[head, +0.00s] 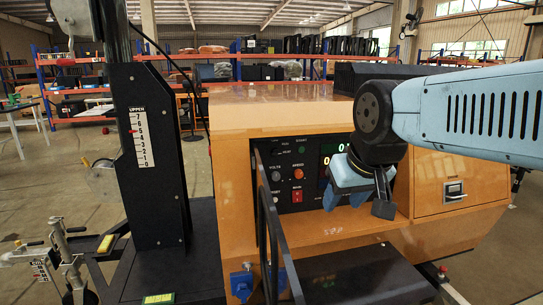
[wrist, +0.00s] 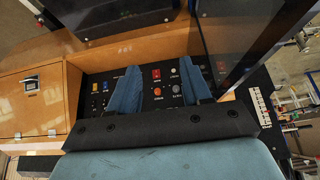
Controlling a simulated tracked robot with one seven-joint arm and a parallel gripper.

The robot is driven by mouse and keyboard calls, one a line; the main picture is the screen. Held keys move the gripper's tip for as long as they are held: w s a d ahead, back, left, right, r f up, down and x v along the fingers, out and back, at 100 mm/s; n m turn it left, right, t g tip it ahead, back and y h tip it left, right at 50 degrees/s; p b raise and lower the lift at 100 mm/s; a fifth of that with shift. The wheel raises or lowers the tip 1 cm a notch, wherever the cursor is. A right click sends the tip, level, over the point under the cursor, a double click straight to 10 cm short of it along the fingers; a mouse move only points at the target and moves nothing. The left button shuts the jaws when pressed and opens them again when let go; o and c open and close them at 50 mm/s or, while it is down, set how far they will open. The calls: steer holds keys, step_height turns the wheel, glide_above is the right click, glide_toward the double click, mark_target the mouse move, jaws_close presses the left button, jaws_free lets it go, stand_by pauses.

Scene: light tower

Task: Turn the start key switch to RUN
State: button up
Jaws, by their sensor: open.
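The control panel (head: 310,180) is a black face set in the orange generator housing. Small labels, including START, show at its upper left in the head view, above a dark patch. I cannot clearly make out the key switch or its position there. Below the labels are a grey knob (head: 276,174), an orange knob (head: 298,174) and a red switch (head: 297,195). My gripper (head: 345,200) is open and empty, in front of the panel's right part, hiding part of the displays. In the wrist view its blue fingers (wrist: 159,68) straddle the knobs, apart from them.
An open dark-framed door (head: 272,225) stands at the panel's left edge. A black mast (head: 145,150) rises further left. A dark flat cover (head: 360,275) juts out below the panel, with blue sockets (head: 241,284) beside it. An orange side door (head: 447,185) is at right.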

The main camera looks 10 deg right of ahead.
steer(key=o, duration=0.3)
steer(key=w+f+t, duration=0.1)
steer(key=w, duration=0.6)
steer(key=w+f+t, duration=0.1)
steer(key=w+t, duration=0.1)
steer(key=w, duration=0.5)
steer(key=w+a+f+t, duration=0.1)
steer(key=w+t, duration=0.1)
steer(key=w, duration=0.4)
steer(key=shift+w+a+f+n, duration=0.1)
steer(key=shift+w+f+n, duration=0.2)
steer(key=shift+w+n, duration=0.1)
steer(key=t, duration=0.7)
glide_toward(277, 154)
steer(key=w, duration=0.8)
steer(key=shift+f, duration=0.15)
steer(key=shift+c, duration=0.4)
steer(key=c, duration=1)
